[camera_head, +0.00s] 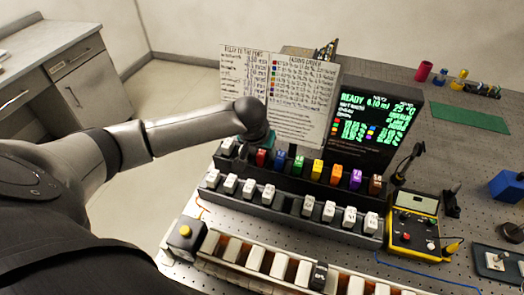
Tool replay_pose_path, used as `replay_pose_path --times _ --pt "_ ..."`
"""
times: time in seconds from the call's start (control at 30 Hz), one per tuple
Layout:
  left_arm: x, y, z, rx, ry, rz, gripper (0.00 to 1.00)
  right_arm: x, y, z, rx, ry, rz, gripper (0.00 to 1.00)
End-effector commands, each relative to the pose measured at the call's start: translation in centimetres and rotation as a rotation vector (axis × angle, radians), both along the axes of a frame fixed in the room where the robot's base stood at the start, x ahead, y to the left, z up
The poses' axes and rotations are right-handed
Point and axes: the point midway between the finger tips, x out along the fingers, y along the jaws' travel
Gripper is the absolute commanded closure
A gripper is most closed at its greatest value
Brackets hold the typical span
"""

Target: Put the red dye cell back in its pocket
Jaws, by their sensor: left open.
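The red dye cell (262,158) stands upright near the left end of the back row of coloured cells in the dark stepped rack (290,207). I cannot tell how deep it sits in the rack. My left gripper (258,138) is just above and slightly behind the red cell. It is open, but its fingertips are mostly hidden by my wrist and the cells, and I cannot tell whether it touches anything. My right gripper is out of view.
Blue (280,161), green (298,165) and several other coloured cells stand right of the red one. White-capped cells line the lower step, with a gap in the middle. A white board (305,100) and a lit screen (376,120) stand behind. A yellow meter (413,224) is at right.

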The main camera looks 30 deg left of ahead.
Motion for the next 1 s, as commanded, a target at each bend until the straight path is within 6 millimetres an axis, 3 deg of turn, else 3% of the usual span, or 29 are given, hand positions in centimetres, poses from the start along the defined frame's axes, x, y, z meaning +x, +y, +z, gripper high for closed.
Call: replay_pose_path --times 0.33,0.8,1.0 --pt "-0.3 0.0 1.3 0.000 -0.001 0.000 0.44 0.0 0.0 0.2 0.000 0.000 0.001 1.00" --pt "-3.5 -0.8 9.3 0.001 -0.003 -0.001 0.44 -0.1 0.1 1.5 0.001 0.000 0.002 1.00" --pt "-4.3 -1.0 11.1 0.000 -0.001 0.001 0.44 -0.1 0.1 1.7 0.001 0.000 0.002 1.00"
